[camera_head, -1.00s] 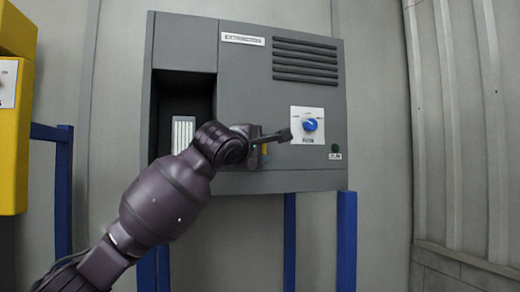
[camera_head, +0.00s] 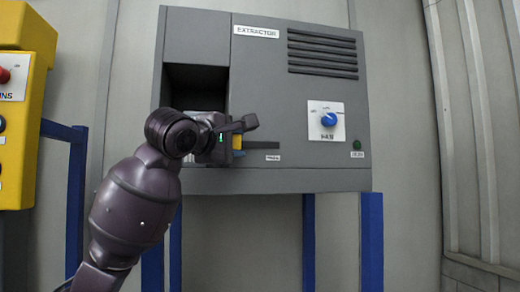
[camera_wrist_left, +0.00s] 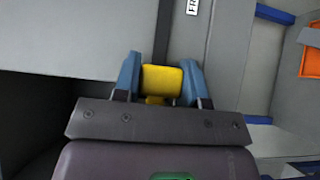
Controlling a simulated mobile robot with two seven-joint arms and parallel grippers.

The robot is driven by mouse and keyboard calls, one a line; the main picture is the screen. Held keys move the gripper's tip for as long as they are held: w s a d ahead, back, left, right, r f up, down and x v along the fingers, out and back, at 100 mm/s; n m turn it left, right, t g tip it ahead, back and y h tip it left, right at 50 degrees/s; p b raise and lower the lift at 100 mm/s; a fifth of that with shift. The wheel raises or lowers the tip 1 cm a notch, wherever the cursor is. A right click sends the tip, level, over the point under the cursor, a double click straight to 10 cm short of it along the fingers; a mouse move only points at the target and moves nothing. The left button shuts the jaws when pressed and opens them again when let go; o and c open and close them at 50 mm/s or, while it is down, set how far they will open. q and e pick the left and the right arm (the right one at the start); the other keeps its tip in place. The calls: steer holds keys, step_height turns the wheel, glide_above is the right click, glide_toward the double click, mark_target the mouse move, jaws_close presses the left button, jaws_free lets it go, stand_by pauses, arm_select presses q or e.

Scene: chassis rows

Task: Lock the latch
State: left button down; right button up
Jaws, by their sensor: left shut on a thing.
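The latch's yellow handle (camera_head: 238,144) sits at the lower part of the grey EXTRACTOR panel, at the left part of a dark horizontal slot (camera_head: 262,146). My left gripper (camera_head: 236,136) is at the handle and partly hides it in the head view. In the left wrist view, the blue fingers of the left gripper (camera_wrist_left: 160,75) are on both sides of the yellow handle (camera_wrist_left: 162,82) and shut on it. The slot's left end is hidden by my gripper. My right gripper is not in view.
A small white label (camera_head: 272,158) is below the slot. A yellow box (camera_head: 25,110) with controls stands at the left.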

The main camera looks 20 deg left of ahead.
arm_select(q)
steer(key=shift+s+a, duration=0.35)
steer(key=shift+a, duration=0.2)
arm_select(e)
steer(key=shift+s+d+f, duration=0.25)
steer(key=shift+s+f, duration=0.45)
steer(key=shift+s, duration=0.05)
arm_select(q)
steer(key=c, duration=1.1)
jaws_free()
steer(key=o, duration=0.4)
steer(key=shift+s+a, duration=0.15)
steer(key=shift+a, duration=0.05)
steer(key=shift+d, duration=0.1)
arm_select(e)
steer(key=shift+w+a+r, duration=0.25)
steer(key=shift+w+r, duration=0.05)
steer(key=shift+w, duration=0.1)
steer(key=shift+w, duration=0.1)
